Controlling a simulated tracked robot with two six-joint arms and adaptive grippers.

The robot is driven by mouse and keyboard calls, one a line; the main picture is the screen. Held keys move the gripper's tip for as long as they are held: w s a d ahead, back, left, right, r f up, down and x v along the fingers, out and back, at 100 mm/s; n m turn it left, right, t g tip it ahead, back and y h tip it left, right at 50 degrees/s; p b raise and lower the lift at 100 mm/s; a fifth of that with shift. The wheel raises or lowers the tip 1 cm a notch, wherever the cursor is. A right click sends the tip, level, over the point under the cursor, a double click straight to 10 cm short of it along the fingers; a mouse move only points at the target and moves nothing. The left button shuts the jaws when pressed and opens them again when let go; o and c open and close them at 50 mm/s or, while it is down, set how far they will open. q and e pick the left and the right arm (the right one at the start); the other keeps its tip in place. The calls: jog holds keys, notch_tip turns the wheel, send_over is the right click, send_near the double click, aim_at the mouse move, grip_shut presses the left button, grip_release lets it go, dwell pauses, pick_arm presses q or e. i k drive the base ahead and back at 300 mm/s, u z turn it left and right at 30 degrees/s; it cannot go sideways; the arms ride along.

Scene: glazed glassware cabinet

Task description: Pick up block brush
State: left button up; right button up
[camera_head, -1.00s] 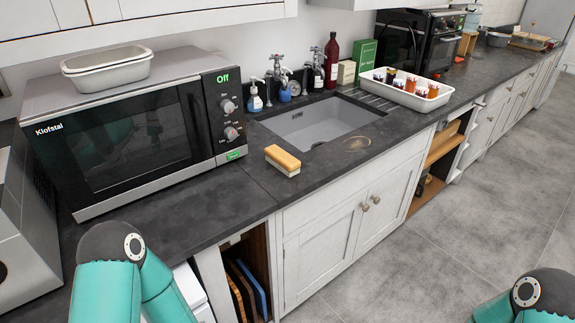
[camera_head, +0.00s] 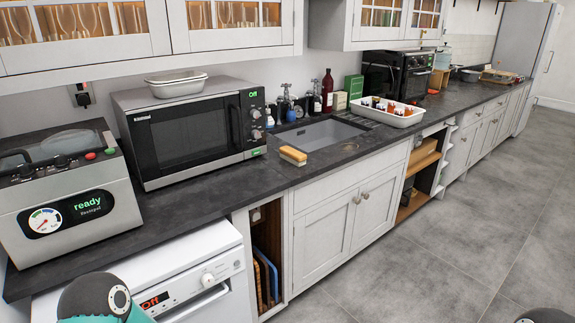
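The block brush (camera_head: 293,156) lies on the dark countertop in front of the sink, near the counter's front edge and to the right of the microwave. It has a yellow-orange top and a pale lower part. Nothing touches it. Part of my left arm shows at the bottom left, but its gripper is out of view. Only a small dark part of my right arm shows at the bottom right edge, and its gripper is out of view.
A microwave (camera_head: 190,135) stands left of the brush, with a white dish (camera_head: 176,86) on top. The sink (camera_head: 318,134) is behind the brush. A white tray (camera_head: 388,118) with jars stands right. A vacuum sealer (camera_head: 72,196) and dishwasher (camera_head: 160,281) are at left. The floor (camera_head: 440,235) is clear.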

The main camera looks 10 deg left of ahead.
aim_at(297, 158)
jog(key=z, duration=0.5)
jog(key=i, duration=1.85)
jog(key=u, duration=0.35)
